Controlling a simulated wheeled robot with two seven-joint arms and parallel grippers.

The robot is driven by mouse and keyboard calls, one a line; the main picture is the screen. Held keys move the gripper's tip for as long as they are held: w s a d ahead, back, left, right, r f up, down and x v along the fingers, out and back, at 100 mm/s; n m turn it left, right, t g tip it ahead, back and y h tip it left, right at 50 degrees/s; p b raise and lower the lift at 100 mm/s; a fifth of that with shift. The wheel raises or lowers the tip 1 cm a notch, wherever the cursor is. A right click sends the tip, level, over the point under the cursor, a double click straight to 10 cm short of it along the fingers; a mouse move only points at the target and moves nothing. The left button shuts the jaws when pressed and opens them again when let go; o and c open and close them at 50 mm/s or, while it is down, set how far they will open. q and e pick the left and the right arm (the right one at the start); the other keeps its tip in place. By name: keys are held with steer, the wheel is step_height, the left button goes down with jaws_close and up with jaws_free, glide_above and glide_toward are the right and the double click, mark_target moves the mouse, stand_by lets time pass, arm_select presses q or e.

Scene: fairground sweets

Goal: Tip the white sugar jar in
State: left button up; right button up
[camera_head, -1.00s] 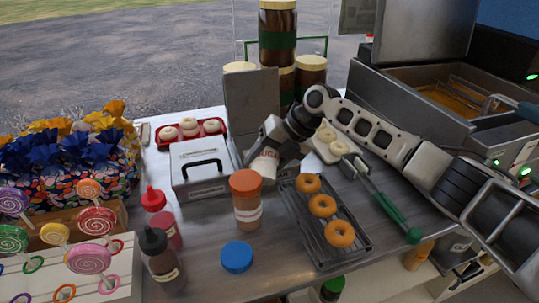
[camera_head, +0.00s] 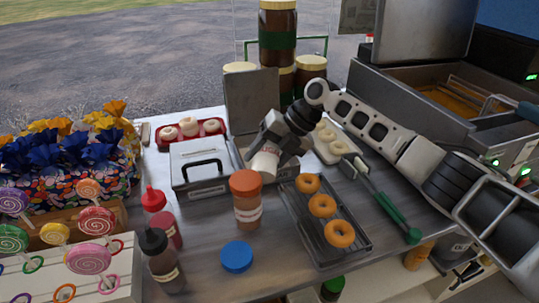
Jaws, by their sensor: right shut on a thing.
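My right gripper (camera_head: 272,152) is shut on the white sugar jar (camera_head: 265,165). The jar is tilted, with its lower end towards the front left, and red lettering shows on its side just below the fingers. It is above the counter, behind the orange-lidded jar and right of the grey metal box (camera_head: 190,182) with a black handle. The gripper and jar hide part of what lies below and behind them, and I cannot see anything pouring out. My left gripper is not in view.
An orange-lidded jar (camera_head: 246,200) stands close in front. A rack of ring doughnuts (camera_head: 340,258) is to the right. A blue lid (camera_head: 237,256) lies on the counter (camera_head: 215,232). A grey upright panel (camera_head: 250,105) and tall brown jars (camera_head: 278,40) stand behind.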

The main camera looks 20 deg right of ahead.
steer(key=shift+r+g+y, duration=0.3)
steer(key=shift+r+g, duration=0.1)
steer(key=shift+r, duration=0.05)
stand_by(0.3)
steer(key=shift+m+b, duration=0.3)
stand_by(0.4)
steer(key=shift+w+r+g+b, duration=0.1)
steer(key=shift+r+g+b, duration=0.15)
steer(key=shift+g+b, duration=0.05)
steer(key=shift+r+y, duration=0.1)
steer(key=shift+y, duration=0.2)
stand_by(0.7)
